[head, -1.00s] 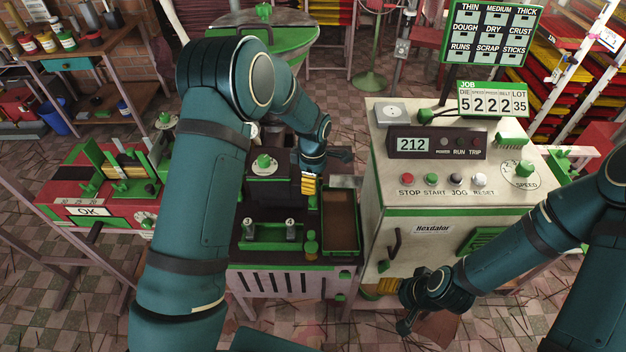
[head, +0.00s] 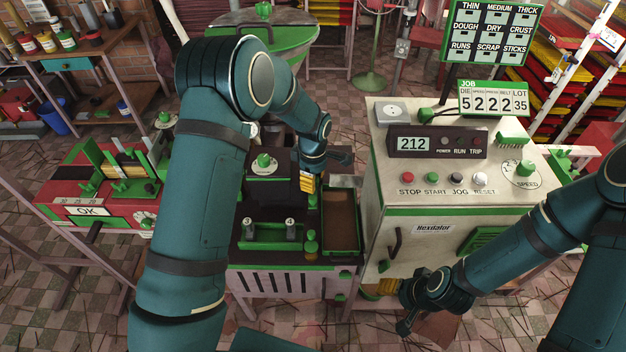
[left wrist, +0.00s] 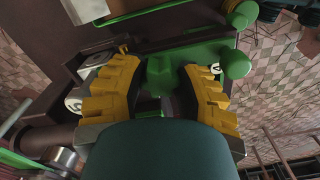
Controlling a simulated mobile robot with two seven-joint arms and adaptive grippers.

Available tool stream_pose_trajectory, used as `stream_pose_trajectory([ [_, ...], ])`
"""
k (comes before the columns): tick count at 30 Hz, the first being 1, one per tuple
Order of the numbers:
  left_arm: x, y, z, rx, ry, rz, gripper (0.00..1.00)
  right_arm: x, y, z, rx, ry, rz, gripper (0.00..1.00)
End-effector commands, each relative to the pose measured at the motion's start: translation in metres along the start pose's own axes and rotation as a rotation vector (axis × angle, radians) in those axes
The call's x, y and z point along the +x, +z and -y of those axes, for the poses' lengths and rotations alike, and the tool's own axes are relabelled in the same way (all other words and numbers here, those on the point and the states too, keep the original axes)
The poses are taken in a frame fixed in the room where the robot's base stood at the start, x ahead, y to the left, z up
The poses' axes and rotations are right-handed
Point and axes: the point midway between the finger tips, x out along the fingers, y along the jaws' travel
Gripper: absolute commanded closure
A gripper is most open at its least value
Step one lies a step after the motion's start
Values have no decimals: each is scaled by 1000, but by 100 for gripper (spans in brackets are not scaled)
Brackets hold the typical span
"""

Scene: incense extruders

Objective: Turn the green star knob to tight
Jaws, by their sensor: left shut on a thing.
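The green star knob (left wrist: 160,74) shows in the left wrist view between the yellow fingers of my left gripper (left wrist: 158,88). The gripper is shut on it, though some gap shows beside the knob in this view. In the head view my left gripper (head: 307,183) reaches down over the dark machine top, and the knob is hidden by it. Any tight mark on the knob cannot be read. My right gripper (head: 381,287) is low in front of the cream cabinet, partly hidden by its own arm; its finger opening cannot be made out.
The cream control cabinet (head: 385,235) stands close on the right. Another green knob (head: 263,162) sits left of my left gripper. Numbered posts in a green tray (head: 262,246) and a brown-lined green tray (head: 341,222) lie nearer.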

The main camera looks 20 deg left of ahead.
Motion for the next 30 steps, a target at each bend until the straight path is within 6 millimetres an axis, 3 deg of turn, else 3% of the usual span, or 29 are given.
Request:
stream_pose_trajectory([
  [30,0,0,0,948,1,0,100,19,7,-7,-4,0,12,39],
])
